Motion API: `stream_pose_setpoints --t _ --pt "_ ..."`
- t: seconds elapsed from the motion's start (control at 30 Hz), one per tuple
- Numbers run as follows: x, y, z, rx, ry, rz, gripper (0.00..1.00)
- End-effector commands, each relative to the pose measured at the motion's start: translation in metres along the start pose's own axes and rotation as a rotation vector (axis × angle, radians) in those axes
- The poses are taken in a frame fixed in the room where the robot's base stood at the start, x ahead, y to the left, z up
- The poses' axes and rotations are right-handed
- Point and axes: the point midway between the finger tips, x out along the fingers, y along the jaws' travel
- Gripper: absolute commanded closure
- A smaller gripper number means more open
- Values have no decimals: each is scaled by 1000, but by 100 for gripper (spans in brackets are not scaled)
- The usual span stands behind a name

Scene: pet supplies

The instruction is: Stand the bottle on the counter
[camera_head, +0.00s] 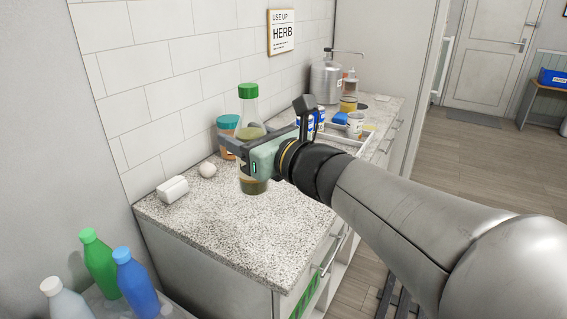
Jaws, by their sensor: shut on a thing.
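The bottle (249,103) is clear with a green cap and dark liquid low inside, and it is upright. My gripper (240,146) is shut on its middle, and the gripper body hides part of it. The bottle's base shows below the gripper, over the speckled counter (240,226). I cannot tell whether the base touches the counter or is slightly above it.
A teal-lidded jar (228,124) stands behind the bottle. A tray (348,140) with cans is at the back. Several bottles (135,280) stand at the lower left. The counter front is clear.

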Motion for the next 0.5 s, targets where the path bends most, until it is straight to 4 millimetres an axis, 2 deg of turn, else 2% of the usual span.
stream_pose_setpoints --t 0.03,0.13,0.23,0.5 --pt "-6 -9 -19 1 -2 15 90" --pt "-14 -20 -31 0 -3 36 90" --pt "-12 -30 -38 0 -1 46 90" --pt "26 -77 -64 2 -1 46 90"
